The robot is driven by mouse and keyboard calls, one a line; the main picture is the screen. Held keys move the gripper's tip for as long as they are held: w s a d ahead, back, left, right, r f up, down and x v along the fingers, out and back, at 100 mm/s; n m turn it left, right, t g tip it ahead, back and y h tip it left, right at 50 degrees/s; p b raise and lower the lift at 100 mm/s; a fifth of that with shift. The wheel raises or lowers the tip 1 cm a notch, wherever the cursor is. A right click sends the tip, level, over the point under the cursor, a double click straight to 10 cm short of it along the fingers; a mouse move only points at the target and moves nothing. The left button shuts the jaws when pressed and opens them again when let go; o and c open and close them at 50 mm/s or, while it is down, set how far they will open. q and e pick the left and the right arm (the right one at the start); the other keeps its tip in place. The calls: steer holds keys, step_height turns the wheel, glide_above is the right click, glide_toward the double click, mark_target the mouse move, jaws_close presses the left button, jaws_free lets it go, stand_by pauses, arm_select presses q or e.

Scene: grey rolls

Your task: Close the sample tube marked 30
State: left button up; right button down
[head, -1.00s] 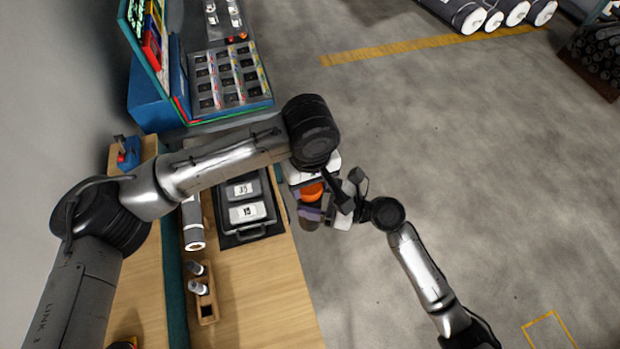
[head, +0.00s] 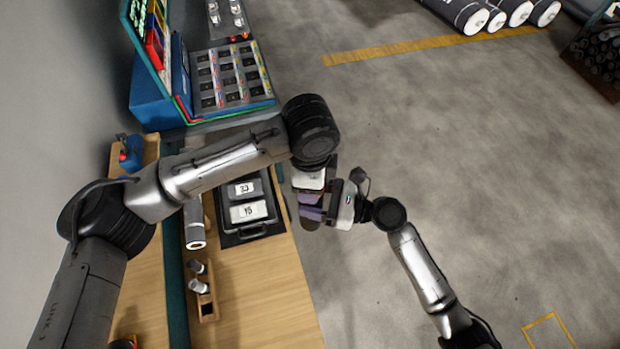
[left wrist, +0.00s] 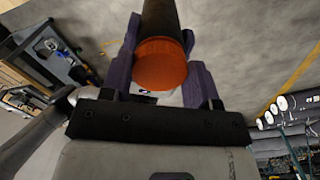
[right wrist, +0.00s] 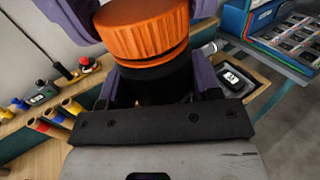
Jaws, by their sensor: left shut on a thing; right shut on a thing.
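A dark sample tube (right wrist: 155,88) is between the purple fingers of my right gripper (right wrist: 158,84), which is shut on it. An orange cap (right wrist: 143,28) sits at the tube's end, in line with it; I cannot tell how tightly. My left gripper (left wrist: 163,76) is shut on the orange cap, whose round face (left wrist: 160,65) shows in the left wrist view with the dark tube beyond. In the head view, the left gripper (head: 311,207) and the right gripper (head: 338,203) meet beside the bench. There the cap is hidden. No number shows on the tube.
A wooden bench (head: 265,300) runs along the left, with a black case (head: 253,231) holding labelled white items. A wooden holder (head: 207,308) with small tubes stands nearby. A compartmented rack (head: 228,72) is at the back.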

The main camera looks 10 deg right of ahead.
arm_select(q)
steer(key=m, duration=1.2)
steer(key=shift+d, duration=0.1)
steer(key=m, duration=0.5)
steer(key=o, duration=0.9)
steer(key=shift+r, duration=0.1)
steer(key=shift+r, duration=2.15)
steer(key=shift+c, duration=0.6)
